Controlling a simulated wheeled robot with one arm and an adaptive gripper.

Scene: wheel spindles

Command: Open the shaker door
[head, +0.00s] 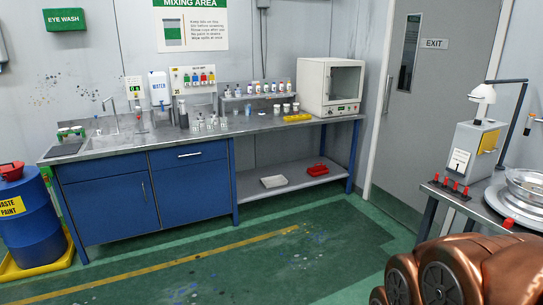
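A white box-shaped machine (330,87) stands at the right end of the steel counter. It looks like the shaker, but I cannot read a label that names it. Its front door (346,82) has a dark glass window and looks closed. Small controls show on the strip below the door. Copper-coloured rounded links, which look like part of my arm, fill the lower right corner, far from the machine. My gripper is not in view.
The counter (110,147) holds bottles and cups, with yellow items (297,117) near the machine. A blue drum (30,222) stands left. A bench (483,207) with a grey device (474,150) is at right. The green floor (230,262) between is clear.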

